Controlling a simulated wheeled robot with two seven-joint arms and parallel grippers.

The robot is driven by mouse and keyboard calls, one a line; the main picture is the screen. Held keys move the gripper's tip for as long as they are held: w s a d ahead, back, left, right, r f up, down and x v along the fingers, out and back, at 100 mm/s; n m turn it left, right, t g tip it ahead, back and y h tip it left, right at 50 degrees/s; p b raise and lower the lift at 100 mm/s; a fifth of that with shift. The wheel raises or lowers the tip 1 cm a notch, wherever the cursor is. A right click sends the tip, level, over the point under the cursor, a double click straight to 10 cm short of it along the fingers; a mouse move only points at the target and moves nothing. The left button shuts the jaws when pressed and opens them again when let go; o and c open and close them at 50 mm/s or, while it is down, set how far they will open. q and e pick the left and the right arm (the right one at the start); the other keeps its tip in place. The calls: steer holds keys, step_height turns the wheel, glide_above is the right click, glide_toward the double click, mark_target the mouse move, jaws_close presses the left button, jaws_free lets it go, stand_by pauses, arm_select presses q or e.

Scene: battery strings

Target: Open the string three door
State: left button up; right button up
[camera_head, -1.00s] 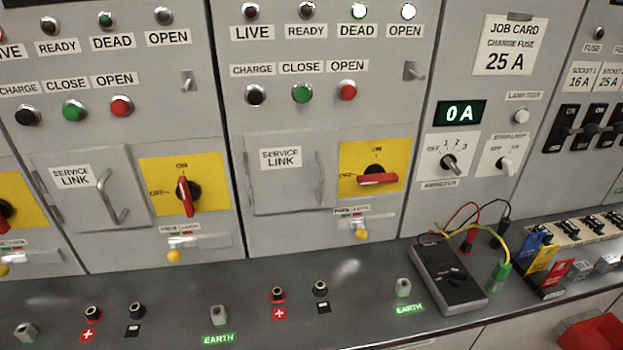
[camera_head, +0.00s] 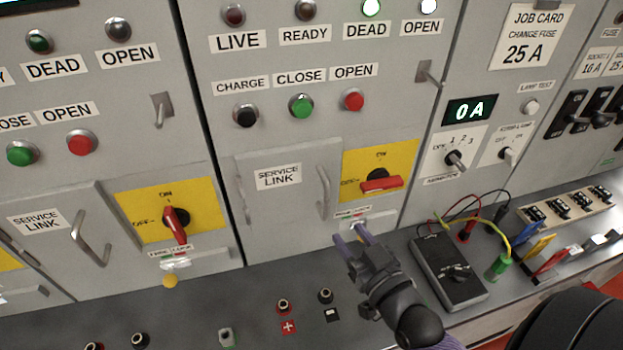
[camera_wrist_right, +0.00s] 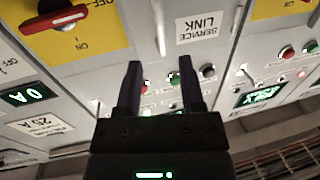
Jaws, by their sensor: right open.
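The grey service link door (camera_head: 285,212) on the middle panel is shut, with an upright bar handle (camera_head: 323,192) on its right side. No string number is readable on it. The red rotary switch (camera_head: 381,184) beside it lies level on its yellow plate. My right gripper (camera_head: 350,236) is open and empty, low in front of the panel, below and right of the handle and apart from it. In the right wrist view my fingers (camera_wrist_right: 160,66) are spread, with the handle (camera_wrist_right: 160,28) beyond the tips and the service link label (camera_wrist_right: 203,26) to the right. My left gripper is out of view.
The left panel has another service link door (camera_head: 75,240) and a red switch (camera_head: 176,224) turned upright. A black meter (camera_head: 450,272) with leads lies on the bench, right of my right arm. Terminals (camera_head: 283,306) stand on the bench below the door.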

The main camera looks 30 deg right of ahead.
mark_target(328, 205)
steer(key=w, duration=0.9)
steer(key=shift+w+d, duration=0.15)
steer(key=shift+d, duration=0.05)
jaws_close()
stand_by(1.0)
